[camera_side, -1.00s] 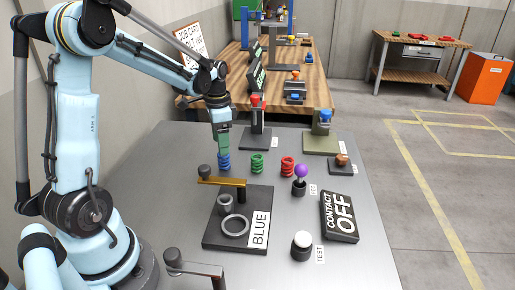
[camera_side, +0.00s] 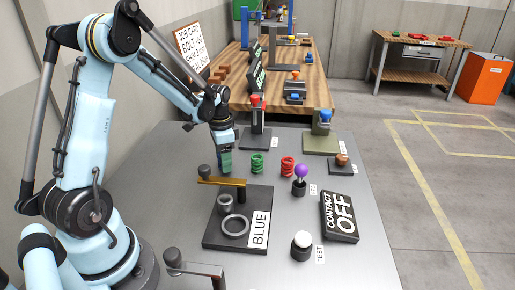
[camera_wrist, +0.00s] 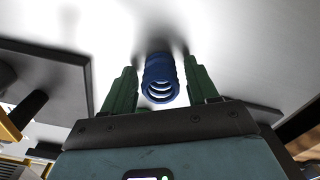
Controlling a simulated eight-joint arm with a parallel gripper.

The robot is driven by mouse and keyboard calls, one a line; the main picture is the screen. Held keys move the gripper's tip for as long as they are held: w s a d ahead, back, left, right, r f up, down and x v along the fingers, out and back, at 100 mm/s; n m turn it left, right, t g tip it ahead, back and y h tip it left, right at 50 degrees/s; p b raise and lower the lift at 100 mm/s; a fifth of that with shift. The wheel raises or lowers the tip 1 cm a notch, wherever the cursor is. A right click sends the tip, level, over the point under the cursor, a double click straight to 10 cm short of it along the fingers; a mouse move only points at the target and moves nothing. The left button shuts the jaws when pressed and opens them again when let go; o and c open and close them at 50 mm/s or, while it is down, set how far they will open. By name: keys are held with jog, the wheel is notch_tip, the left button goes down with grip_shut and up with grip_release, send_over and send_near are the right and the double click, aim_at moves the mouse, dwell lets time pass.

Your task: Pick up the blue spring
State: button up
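The blue spring (camera_wrist: 161,80) stands on the grey table between the two green fingers of my gripper in the wrist view. A narrow gap shows on each side of it, so the fingers look open around it and not touching. In the side view my gripper (camera_side: 226,170) is down at the table, left of the green spring, and its fingers hide the blue spring.
A green spring (camera_side: 257,163) and a red spring (camera_side: 288,166) stand to the right. A dark fixture plate marked BLUE (camera_side: 213,240), with a brass arm (camera_side: 222,182), lies in front.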

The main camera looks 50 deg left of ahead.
jog(key=c, duration=1)
jog(key=shift+r, duration=0.15)
